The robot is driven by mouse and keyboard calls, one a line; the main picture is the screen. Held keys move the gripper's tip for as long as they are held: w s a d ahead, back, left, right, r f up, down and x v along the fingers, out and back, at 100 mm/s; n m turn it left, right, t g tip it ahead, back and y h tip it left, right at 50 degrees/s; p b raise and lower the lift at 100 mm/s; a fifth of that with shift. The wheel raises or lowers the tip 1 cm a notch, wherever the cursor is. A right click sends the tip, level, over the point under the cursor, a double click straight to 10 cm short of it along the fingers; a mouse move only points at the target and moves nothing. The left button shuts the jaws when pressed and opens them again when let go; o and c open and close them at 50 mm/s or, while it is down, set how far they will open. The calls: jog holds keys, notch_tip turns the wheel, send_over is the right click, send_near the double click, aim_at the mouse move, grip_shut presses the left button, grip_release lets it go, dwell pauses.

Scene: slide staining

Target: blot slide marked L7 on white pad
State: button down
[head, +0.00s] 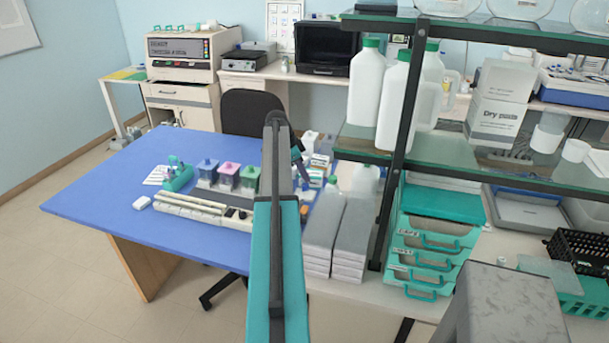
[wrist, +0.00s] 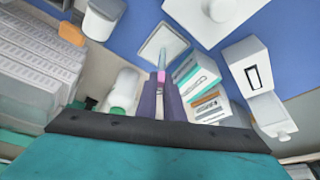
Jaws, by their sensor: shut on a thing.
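In the wrist view my gripper (wrist: 160,82) is shut on a slide (wrist: 162,60). The slide has a pink end between the fingertips and a clear, pale greenish glass part pointing away from me. Any mark on it is too small to read. The glass overlaps a square white pad (wrist: 178,42) with a pale rim on the blue table; I cannot tell whether they touch. In the head view my gripper (head: 300,156) is small and dark beyond my arm, and the slide and pad cannot be made out there.
Small boxes (wrist: 204,92), a white bottle (wrist: 122,88) and a white dispenser (wrist: 246,66) crowd around the pad. Lidded staining jars (head: 229,176) and a long pale rack (head: 200,207) stand on the blue table (head: 110,190). A glass shelf unit (head: 460,165) rises at right.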

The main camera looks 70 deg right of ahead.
jog(key=shift+f+b, duration=0.4)
jog(key=shift+f, duration=0.15)
dwell(4.7)
jog(key=shift+r+p, duration=0.9)
jog(key=shift+r, duration=2.15)
jog(key=shift+s, duration=0.1)
